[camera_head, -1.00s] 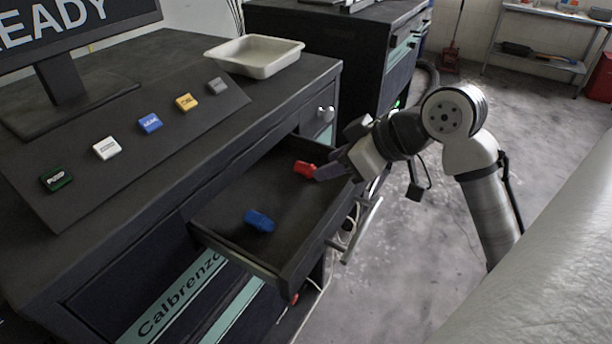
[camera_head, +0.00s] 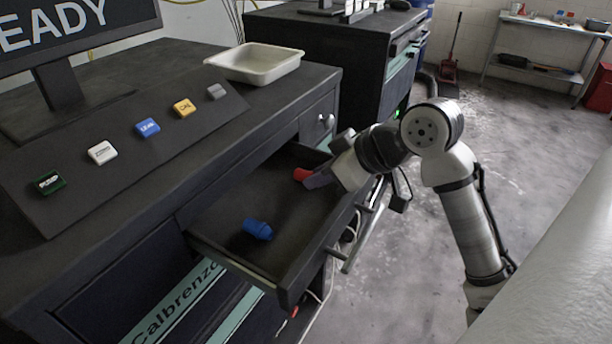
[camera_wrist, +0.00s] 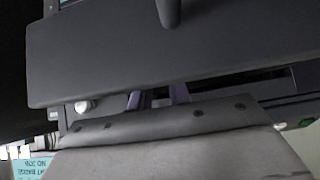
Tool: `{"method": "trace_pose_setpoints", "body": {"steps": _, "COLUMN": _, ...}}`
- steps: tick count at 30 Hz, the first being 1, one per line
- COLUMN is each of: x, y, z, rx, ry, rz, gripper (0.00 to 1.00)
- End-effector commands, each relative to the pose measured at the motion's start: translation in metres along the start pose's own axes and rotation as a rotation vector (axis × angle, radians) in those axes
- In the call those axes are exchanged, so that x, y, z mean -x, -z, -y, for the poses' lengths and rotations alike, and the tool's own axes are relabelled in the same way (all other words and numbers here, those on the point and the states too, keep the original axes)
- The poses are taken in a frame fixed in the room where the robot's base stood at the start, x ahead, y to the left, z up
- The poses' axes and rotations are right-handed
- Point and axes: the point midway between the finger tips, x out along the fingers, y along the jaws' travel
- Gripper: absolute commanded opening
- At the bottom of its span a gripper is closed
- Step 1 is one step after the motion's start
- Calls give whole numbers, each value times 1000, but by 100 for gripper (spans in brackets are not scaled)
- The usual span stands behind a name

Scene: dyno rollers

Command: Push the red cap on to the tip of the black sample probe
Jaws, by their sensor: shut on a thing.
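The red cap (camera_head: 302,174) shows at the tip of my gripper (camera_head: 316,180), over the open drawer (camera_head: 222,238) in the head view. The jaws are shut on it. Whether the cap still touches the drawer floor cannot be told. In the wrist view my purple-grey fingers (camera_wrist: 158,97) show only partly between dark surfaces, and the cap is hidden there. I cannot make out the black sample probe for certain. A small black object (camera_head: 398,203) hangs by a cable right of the drawer, and I cannot tell what it is.
A blue cap-like piece (camera_head: 257,230) lies in the drawer. The drawer's walls stand close around my fingers. A bench with a row of coloured buttons (camera_head: 148,128) and a white tray (camera_head: 254,63) is behind. A white knob (camera_head: 326,118) sits beyond my wrist. Open floor lies right.

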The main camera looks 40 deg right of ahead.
Motion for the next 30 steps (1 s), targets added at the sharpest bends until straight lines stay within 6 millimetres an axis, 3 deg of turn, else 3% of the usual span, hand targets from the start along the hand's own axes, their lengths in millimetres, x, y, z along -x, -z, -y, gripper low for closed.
{"method": "trace_pose_setpoints", "body": {"steps": 30, "x": 30, "y": 32, "z": 0, "rx": 0, "ry": 0, "rz": -1, "gripper": 0}}
